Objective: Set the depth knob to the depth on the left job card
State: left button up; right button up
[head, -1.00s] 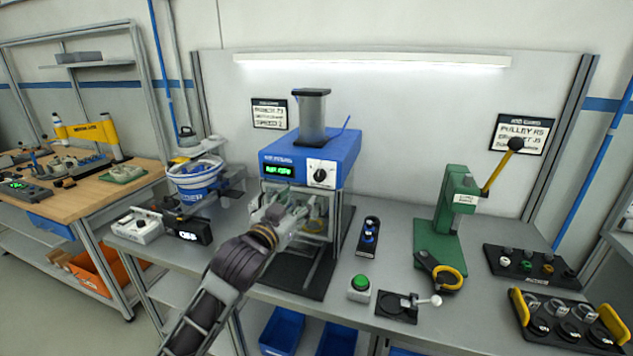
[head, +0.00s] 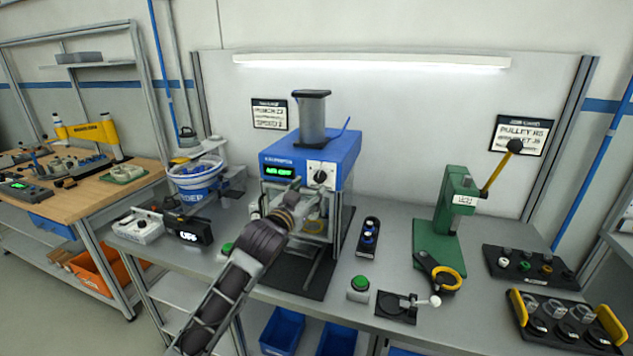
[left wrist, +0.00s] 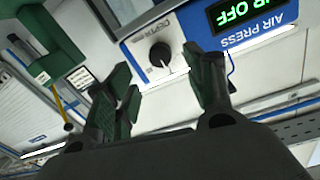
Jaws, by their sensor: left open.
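The depth knob (head: 320,176) is black with a white pointer line, on a white plate on the front of the blue air press (head: 337,153). In the left wrist view the knob (left wrist: 160,55) shows beyond and between the two fingers, with the picture tilted nearly upside down. My left gripper (head: 304,194) is open and empty, just below and in front of the knob; its fingers (left wrist: 167,75) appear apart from it. The left job card (head: 269,114) hangs on the back wall left of the press; its small print is not clearly readable. My right gripper is out of view.
The press's green display (head: 279,171) reads AIR OFF. A blue-and-white bowl feeder (head: 195,178) stands left of the press. A green lever press (head: 440,245), a green button (head: 360,283) and another job card (head: 520,134) are to the right.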

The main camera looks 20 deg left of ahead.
aim_at(318, 179)
pick_arm(q)
jog(key=shift+w+d, duration=0.15)
jog(key=shift+w, duration=1.1)
jog(key=shift+w+d+p, duration=0.15)
jog(key=shift+w+p, duration=0.15)
jog(key=shift+w, duration=1.9)
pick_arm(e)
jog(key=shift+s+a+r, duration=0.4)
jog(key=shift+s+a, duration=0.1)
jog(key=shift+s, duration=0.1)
pick_arm(q)
jog(key=shift+c, duration=0.4)
jog(key=c, duration=0.9)
